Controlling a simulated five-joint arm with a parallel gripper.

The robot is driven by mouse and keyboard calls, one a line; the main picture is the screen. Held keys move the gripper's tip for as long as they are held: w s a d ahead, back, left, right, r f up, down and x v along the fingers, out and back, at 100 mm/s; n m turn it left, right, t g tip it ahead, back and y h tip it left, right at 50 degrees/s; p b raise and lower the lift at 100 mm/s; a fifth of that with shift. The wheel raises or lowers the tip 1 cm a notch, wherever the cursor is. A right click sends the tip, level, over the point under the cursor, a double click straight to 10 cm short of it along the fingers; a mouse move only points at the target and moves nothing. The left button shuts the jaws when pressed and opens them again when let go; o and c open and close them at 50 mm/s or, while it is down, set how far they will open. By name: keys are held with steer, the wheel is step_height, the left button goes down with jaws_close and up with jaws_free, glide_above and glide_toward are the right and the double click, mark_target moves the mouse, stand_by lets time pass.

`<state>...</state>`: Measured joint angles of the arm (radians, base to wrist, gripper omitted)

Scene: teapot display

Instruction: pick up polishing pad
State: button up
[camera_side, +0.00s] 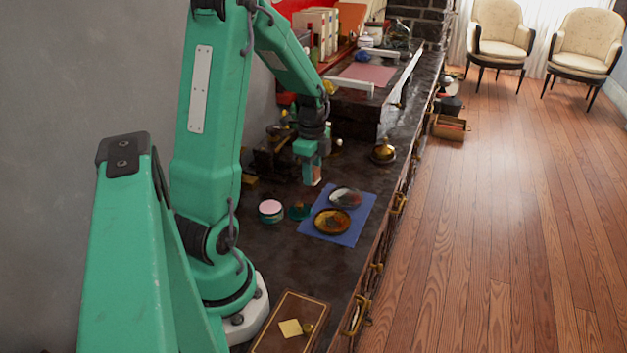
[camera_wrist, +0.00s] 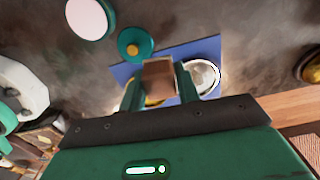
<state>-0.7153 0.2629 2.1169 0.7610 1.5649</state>
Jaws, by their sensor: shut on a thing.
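The polishing pad appears to be the small brownish block (camera_wrist: 158,76) between my gripper's fingers in the wrist view. My gripper (camera_wrist: 160,84) is shut on it, with a teal finger on each side. In the side view my gripper (camera_side: 312,178) points down and holds the block (camera_side: 317,174) above the dark counter, behind the blue mat. The fingers and block cover part of the mat in the wrist view.
The blue mat (camera_side: 354,233) carries an amber dish (camera_side: 332,222) and a silver-rimmed dish (camera_side: 345,197). Beside it are a teal knobbed piece (camera_side: 299,211) and a pink-topped tin (camera_side: 270,210). A brass lid-like piece (camera_side: 383,151) stands right; a wooden box (camera_side: 275,338) lies in front.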

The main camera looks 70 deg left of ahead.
steer(key=shift+w+d+r, duration=0.25)
steer(key=shift+d+r, duration=0.25)
steer(key=shift+d, duration=0.3)
steer(key=shift+w+d+r, duration=0.3)
steer(key=shift+d+r, duration=0.2)
steer(key=shift+d, duration=0.35)
steer(key=shift+w+d+r, duration=0.25)
steer(key=shift+d+r, duration=0.25)
steer(key=shift+d, duration=0.3)
steer(key=shift+o, duration=1.1)
steer(key=shift+c, duration=0.7)
steer(key=s+a, duration=0.4)
steer(key=s, duration=0.9)
steer(key=shift+a+f, duration=0.4)
steer(key=shift+f, duration=0.05)
steer(key=shift+s+f, duration=0.1)
steer(key=shift+f, duration=0.1)
steer(key=shift+f, duration=2.8)
